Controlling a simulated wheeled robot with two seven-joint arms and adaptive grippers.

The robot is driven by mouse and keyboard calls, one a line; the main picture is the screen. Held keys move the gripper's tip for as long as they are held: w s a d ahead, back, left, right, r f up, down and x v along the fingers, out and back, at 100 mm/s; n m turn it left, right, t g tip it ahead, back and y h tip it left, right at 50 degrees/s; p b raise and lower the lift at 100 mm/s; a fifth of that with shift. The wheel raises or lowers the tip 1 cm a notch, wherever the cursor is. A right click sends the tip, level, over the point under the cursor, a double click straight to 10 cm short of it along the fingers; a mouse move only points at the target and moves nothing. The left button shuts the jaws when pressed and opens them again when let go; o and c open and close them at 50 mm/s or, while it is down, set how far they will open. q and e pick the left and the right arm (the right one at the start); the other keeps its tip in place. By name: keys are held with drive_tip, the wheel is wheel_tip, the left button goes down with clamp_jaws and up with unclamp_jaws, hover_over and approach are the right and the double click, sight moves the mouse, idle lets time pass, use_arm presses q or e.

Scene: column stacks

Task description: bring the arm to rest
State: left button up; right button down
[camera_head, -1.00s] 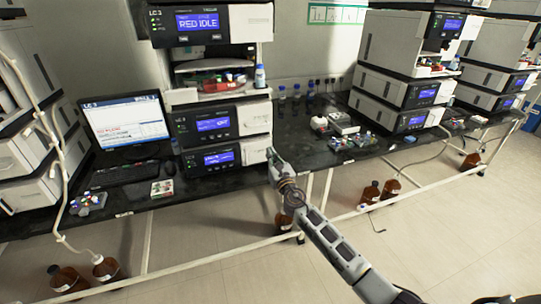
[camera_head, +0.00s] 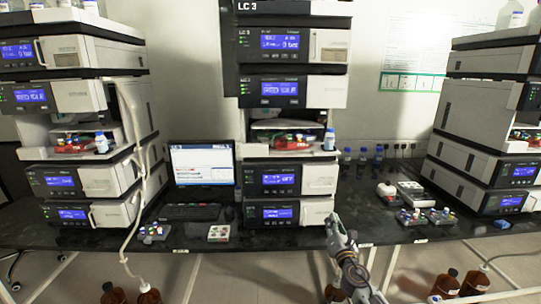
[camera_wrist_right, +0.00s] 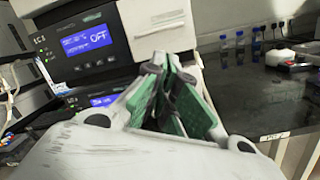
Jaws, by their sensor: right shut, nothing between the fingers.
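My right gripper (camera_head: 335,222) is in front of the lower right corner of the middle instrument stack (camera_head: 292,180), near the bench's front edge. In the right wrist view its green-padded fingers (camera_wrist_right: 163,75) are closed together with nothing between them. A blue screen reading OFF (camera_wrist_right: 90,40) shows on the stack behind the fingers. I cannot tell from the pictures whether the fingers touch the stack. My left gripper is not in view.
The black bench (camera_head: 300,237) runs across the view. A monitor (camera_head: 203,163) and keyboard (camera_head: 190,211) stand left of the stack. Vial trays (camera_head: 412,217) and blue-capped bottles (camera_head: 362,160) are to its right. Brown bottles (camera_head: 446,284) stand on the floor.

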drive_tip(key=d+f+m+g+h, duration=0.1)
drive_tip(key=d+f+m+g, duration=0.2)
drive_tip(key=f+m, duration=0.65)
drive_tip(key=d+f+m+g, duration=0.2)
drive_tip(key=d+f+m, duration=0.35)
drive_tip(key=f, duration=0.75)
drive_tip(key=s+d+f+m+g, duration=0.1)
drive_tip(key=s+f+m+g, duration=0.2)
drive_tip(key=f, duration=0.5)
drive_tip(key=s+d+f+m+h, duration=0.1)
drive_tip(key=s+f+m, duration=0.2)
drive_tip(key=s+f, duration=0.35)
drive_tip(key=s+d+f+m+g, duration=0.1)
drive_tip(key=s+f+m+g, duration=0.2)
drive_tip(key=f, duration=0.5)
drive_tip(key=s+d+f+m+g, duration=0.1)
drive_tip(key=s+f+m+g, duration=0.1)
drive_tip(key=s+f, duration=0.9)
drive_tip(key=s+d+f+m+g, duration=0.15)
drive_tip(key=s+f, duration=0.55)
drive_tip(key=s, duration=0.7)
drive_tip(key=s+a+f+g, duration=0.2)
drive_tip(key=s+f, duration=0.1)
drive_tip(key=s, duration=1)
drive_tip(key=s+a+f+g, duration=0.2)
drive_tip(key=s+f, duration=0.1)
drive_tip(key=s, duration=1.1)
drive_tip(key=shift+f, duration=0.35)
